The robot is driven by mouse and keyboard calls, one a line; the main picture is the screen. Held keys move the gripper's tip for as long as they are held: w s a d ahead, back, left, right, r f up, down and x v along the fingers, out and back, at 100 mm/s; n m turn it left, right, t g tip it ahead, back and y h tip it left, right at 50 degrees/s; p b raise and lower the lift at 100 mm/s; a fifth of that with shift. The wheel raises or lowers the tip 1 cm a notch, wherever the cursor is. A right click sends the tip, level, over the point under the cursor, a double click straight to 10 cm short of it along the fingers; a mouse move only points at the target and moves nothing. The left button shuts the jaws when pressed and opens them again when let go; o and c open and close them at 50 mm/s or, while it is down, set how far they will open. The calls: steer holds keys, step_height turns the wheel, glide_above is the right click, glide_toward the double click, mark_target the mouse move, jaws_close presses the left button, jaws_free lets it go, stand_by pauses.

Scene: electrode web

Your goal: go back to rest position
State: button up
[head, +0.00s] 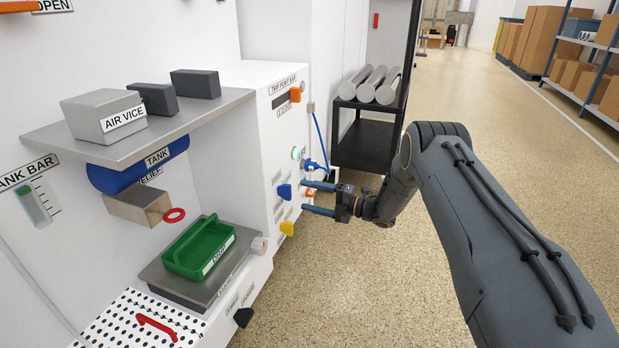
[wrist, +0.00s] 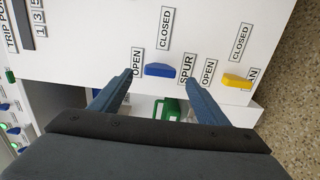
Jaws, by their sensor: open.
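My gripper (head: 322,198) is in front of the white panel (head: 262,130) in the head view, with its two fingers pointing at the panel and nothing between them. In the wrist view, my gripper (wrist: 160,88) has its fingers spread apart. The blue knob (wrist: 160,70) lies just ahead of the fingers, near OPEN, CLOSED and SPUR labels; it also shows in the head view (head: 284,191). The yellow knob (wrist: 237,81) is to the right of the fingers in the wrist view; it also shows in the head view (head: 287,228). Whether a fingertip touches the panel I cannot tell.
A green tray (head: 188,270) sits on a plate at lower left. A grey shelf (head: 60,137) holds the AIR VICE block and dark blocks. A black rack (head: 362,148) with grey cylinders stands behind my gripper. The speckled floor (head: 490,110) is open at right.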

steer(key=w+d+r+m+t+h, duration=0.45)
steer(key=d+r+m+h, duration=0.55)
steer(key=r+m, duration=0.3)
steer(key=s+d+r+m+g+h, duration=0.1)
steer(key=s+d+r+m+h, duration=0.15)
steer(key=s+d+m, duration=0.55)
steer(key=s+d+r+m+g+h, duration=0.1)
steer(key=s+d+m+g+h, duration=0.2)
steer(key=s, duration=0.8)
steer(key=s+a+m+g+h, duration=0.1)
steer(key=s+m+g, duration=0.5)
steer(key=s, duration=1.9)
steer(key=s+a+r+n+y, duration=0.15)
steer(key=s+a+r, duration=0.25)
steer(key=s+a, duration=0.5)
steer(key=s+a+r+n, duration=0.3)
steer(key=s+a+r, duration=0.3)
steer(key=a, duration=0.6)
steer(key=d+r+m+p, duration=0.3)
steer(key=d+r+p, duration=0.7)
steer(key=p, duration=0.8)
steer(key=s+d+r+m+h+p, duration=0.1)
steer(key=d+r+m+p, duration=0.2)
steer(key=d+r+p, duration=0.7)
step_height(320, 180, up, 5)
steer(key=g+p, duration=0.1)
steer(key=p, duration=0.7)
steer(key=shift+d+h, duration=0.3)
steer(key=shift+d, duration=0.1)
